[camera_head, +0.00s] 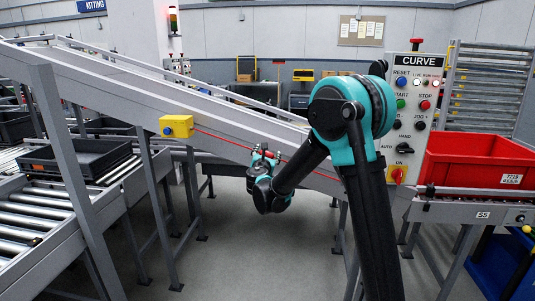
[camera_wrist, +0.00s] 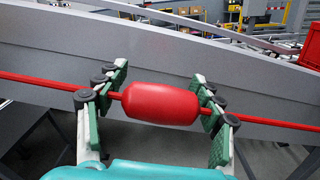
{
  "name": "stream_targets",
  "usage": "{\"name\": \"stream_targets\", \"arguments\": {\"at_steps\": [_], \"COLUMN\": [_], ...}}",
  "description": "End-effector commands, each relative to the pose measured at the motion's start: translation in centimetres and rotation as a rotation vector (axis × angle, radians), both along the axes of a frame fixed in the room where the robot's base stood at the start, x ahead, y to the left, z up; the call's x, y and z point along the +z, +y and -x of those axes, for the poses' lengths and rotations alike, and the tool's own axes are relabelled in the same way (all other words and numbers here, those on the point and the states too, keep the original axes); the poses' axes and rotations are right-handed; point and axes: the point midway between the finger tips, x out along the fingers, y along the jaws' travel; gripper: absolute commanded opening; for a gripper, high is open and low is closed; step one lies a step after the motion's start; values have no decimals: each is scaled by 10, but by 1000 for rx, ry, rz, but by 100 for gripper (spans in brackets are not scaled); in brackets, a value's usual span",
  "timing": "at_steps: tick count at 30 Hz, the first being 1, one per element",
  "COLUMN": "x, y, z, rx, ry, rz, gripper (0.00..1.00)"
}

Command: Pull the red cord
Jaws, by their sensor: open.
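The red cord (camera_head: 225,139) runs along the side of the sloping grey conveyor, from a yellow switch box (camera_head: 177,126) at the left down toward the right. In the wrist view the cord (camera_wrist: 40,81) crosses the picture and carries a thick red handle (camera_wrist: 160,103). My gripper (camera_wrist: 159,110) is open, with one green-padded finger at each end of the handle. The handle lies between the fingers; I cannot tell whether they touch it. In the head view my gripper (camera_head: 262,157) is at the cord, small and partly hidden by my arm.
A control panel (camera_head: 412,110) marked CURVE stands at the right. A red crate (camera_head: 478,160) sits on the roller conveyor beside it. A dark tray (camera_head: 75,158) lies on rollers at the left. The grey conveyor rail (camera_wrist: 150,65) is close behind the handle. Floor below is clear.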

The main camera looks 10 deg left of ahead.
Motion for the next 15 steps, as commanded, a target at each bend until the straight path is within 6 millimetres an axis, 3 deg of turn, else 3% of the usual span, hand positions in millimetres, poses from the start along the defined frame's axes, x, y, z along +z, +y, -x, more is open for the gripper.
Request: {"name": "stream_targets", "arguments": {"at_steps": [7, 15], "x": [0, 0], "y": [0, 0], "z": [-1, 0], "rx": [0, 0], "ry": [0, 0], "rz": [0, 0], "gripper": [67, 35]}}
